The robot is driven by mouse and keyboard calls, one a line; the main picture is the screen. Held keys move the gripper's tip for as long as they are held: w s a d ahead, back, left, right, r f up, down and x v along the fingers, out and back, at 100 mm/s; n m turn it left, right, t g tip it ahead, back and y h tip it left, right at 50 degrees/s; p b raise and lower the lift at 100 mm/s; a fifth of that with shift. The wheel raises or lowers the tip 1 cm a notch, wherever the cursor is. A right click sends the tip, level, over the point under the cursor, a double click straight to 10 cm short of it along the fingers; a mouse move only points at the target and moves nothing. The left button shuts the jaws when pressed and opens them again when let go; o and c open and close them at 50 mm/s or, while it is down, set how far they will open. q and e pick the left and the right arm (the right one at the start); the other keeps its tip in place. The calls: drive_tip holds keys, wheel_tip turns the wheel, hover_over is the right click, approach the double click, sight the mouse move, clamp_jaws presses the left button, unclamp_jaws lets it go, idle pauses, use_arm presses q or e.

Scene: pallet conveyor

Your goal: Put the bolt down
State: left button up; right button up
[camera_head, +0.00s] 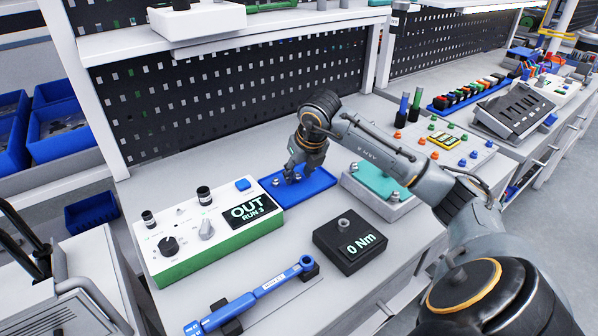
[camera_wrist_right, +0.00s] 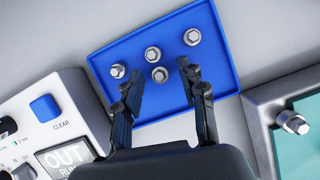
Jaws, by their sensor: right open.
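My right gripper (camera_head: 298,172) is above the blue tray (camera_head: 318,184), pointing down. In the right wrist view the gripper (camera_wrist_right: 160,76) is open, with its two fingers apart over the tray (camera_wrist_right: 103,60). Several silver hex bolts lie in the tray: one (camera_wrist_right: 160,75) shows between the fingertips, others (camera_wrist_right: 153,54) (camera_wrist_right: 118,71) farther off and one (camera_wrist_right: 192,37) near the right finger. I cannot tell whether the fingers touch any bolt. Another bolt (camera_wrist_right: 293,122) is at the teal-topped block (camera_wrist_right: 305,150). My left gripper is not in view.
A white-green control box (camera_head: 190,250) reading "OUT RUN 3" stands left of the tray. A black "0 Nm" block (camera_head: 335,258) and a blue torque wrench (camera_head: 255,293) are in front. The teal-topped block (camera_head: 375,180) is close on the right. A perforated panel (camera_head: 220,100) stands behind.

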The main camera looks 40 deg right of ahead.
drive_tip(key=shift+r, duration=0.45)
drive_tip(key=v, duration=1.1)
drive_tip(key=shift+s+r, duration=0.2)
drive_tip(key=shift+s, duration=0.05)
drive_tip(key=shift+s+a+f, duration=0.1)
